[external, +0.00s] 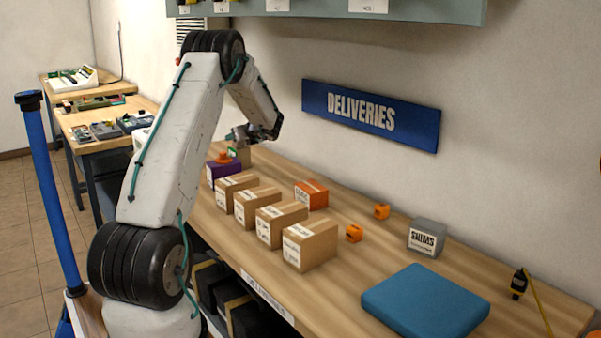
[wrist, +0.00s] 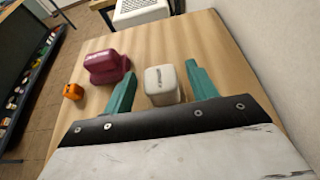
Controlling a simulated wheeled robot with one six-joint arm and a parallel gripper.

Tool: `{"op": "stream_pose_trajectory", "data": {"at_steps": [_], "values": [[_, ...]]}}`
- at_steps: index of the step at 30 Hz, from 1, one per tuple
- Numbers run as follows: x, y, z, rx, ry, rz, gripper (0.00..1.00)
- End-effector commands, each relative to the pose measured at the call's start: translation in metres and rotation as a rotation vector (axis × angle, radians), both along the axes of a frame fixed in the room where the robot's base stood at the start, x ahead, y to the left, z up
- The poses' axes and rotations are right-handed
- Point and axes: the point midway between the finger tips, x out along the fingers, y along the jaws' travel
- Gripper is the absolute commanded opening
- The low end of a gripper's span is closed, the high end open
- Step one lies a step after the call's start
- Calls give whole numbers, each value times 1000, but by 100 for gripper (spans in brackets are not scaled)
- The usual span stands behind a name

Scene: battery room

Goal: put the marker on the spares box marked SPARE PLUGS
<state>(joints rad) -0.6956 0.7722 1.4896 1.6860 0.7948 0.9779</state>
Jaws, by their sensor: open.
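Several cardboard boxes with white labels stand in a row on the bench, among them the nearest one (external: 310,245); their print is too small to read, so I cannot tell which says SPARE PLUGS. No marker can be told for sure. My gripper (external: 236,146) is over the far end of the bench, near a purple box (external: 224,174) with an orange thing (external: 222,157) at its top. In the wrist view my gripper (wrist: 157,70) is open, its teal fingers either side of a whitish block (wrist: 161,86). I cannot tell whether they touch it.
An orange box (external: 312,194), two small orange items (external: 381,211) (external: 353,233), a grey SHIMS box (external: 426,237) and a blue pad (external: 425,302) are on the bench. The wrist view shows a maroon object (wrist: 107,66) and a small orange item (wrist: 73,91) left of the fingers.

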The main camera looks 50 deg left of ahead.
Motion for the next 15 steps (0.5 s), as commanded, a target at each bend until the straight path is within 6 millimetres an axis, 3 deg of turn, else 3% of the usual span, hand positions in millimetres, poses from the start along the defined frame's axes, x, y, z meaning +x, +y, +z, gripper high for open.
{"op": "stream_pose_trajectory", "data": {"at_steps": [6, 15], "values": [[1, -45, 20, 1, -2, -2, 58], [0, -74, 31, 1, -1, 0, 58]]}}
